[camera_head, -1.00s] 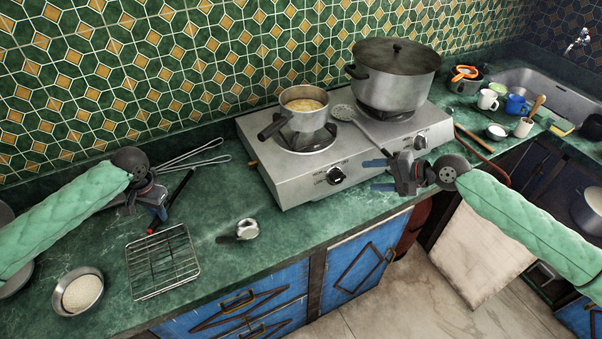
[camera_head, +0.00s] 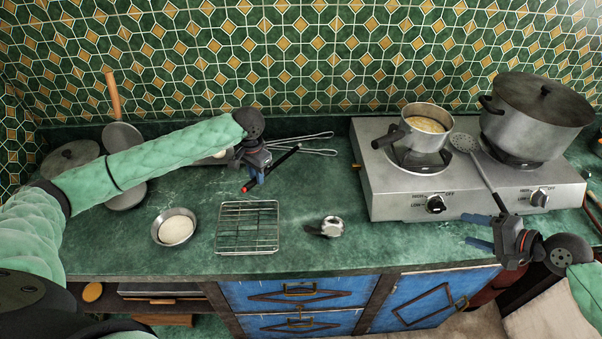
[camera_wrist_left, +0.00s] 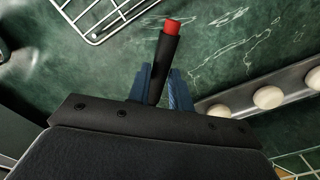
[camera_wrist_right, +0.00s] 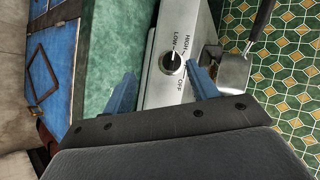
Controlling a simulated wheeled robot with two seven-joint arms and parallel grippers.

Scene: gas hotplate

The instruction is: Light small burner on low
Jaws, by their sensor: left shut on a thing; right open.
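The silver gas hotplate (camera_head: 397,199) stands at the right of the counter. Its left knob (camera_head: 436,204) and right knob (camera_head: 540,197) are on the front panel, marked LOW, HIGH and OFF. A saucepan (camera_head: 428,122) of yellowish food sits on the left burner; a large lidded pot (camera_head: 537,110) sits on the right one. I see no flame. My left gripper (camera_wrist_left: 158,82) is shut on a black stick lighter (camera_wrist_left: 164,55) with a red tip, above the counter. My right gripper (camera_head: 478,231) is open in front of the panel, with the left knob (camera_wrist_right: 171,62) ahead, not touched.
A wire rack (camera_head: 248,229), a bowl of white stuff (camera_head: 175,228) and a small metal object (camera_head: 331,227) lie on the front counter. A skimmer (camera_head: 468,146) rests on the hotplate between the burners. Metal tongs (camera_head: 300,138) lie behind my left gripper.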

